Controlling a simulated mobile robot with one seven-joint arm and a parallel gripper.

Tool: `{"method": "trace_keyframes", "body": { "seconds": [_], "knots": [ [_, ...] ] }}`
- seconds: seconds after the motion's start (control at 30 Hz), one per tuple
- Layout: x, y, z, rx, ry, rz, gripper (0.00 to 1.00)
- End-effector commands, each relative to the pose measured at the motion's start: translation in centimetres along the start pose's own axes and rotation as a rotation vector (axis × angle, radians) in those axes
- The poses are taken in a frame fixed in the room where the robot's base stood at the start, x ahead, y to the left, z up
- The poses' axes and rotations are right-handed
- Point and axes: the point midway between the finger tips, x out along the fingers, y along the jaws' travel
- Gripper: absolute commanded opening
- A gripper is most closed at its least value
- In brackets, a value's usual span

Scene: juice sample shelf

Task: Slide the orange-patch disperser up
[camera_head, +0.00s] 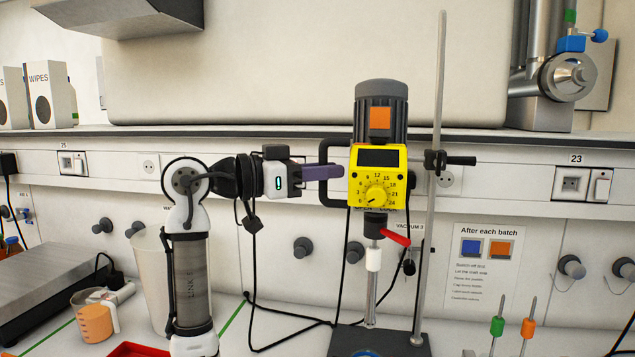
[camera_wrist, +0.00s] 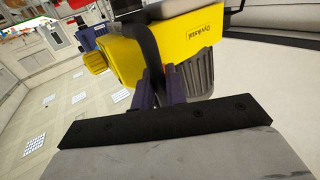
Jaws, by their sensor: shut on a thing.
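The disperser (camera_head: 378,185) has a yellow control box with a dial, a grey ribbed motor and an orange patch (camera_head: 380,118) on the motor. It hangs upright beside a vertical rod (camera_head: 434,130), with a black clamp (camera_head: 437,162) on the rod at its right. A shaft (camera_head: 371,290) reaches down over the dark stand base (camera_head: 400,345). A black loop handle (camera_head: 333,143) sticks out to its left. My gripper (camera_head: 338,172) comes from the left and is shut on the handle. In the wrist view, the fingers (camera_wrist: 160,88) sit either side of the black handle, against the yellow housing (camera_wrist: 170,45).
A red lever (camera_head: 397,237) shows under the control box. Black cables hang along the wall behind. An orange-filled cup (camera_head: 95,322) and a grey flat device (camera_head: 50,285) stand at left. Green and orange tools (camera_head: 527,328) stand at lower right. A shelf edge runs behind.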

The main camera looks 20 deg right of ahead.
Motion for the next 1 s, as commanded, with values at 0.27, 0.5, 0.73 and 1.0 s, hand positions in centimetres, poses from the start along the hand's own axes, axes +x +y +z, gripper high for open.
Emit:
{"method": "trace_keyframes", "body": {
  "seconds": [0.27,0.5,0.73,1.0],
  "knots": [
    [-0.08,0.54,-0.87,-0.001,0.006,-0.006,0.00],
    [-0.14,0.53,-1.04,0.000,0.007,-0.008,0.00],
    [-0.09,0.56,-0.92,0.000,0.004,-0.006,0.31],
    [-0.27,0.56,-0.65,-0.001,0.001,-0.004,0.31]
  ]
}}
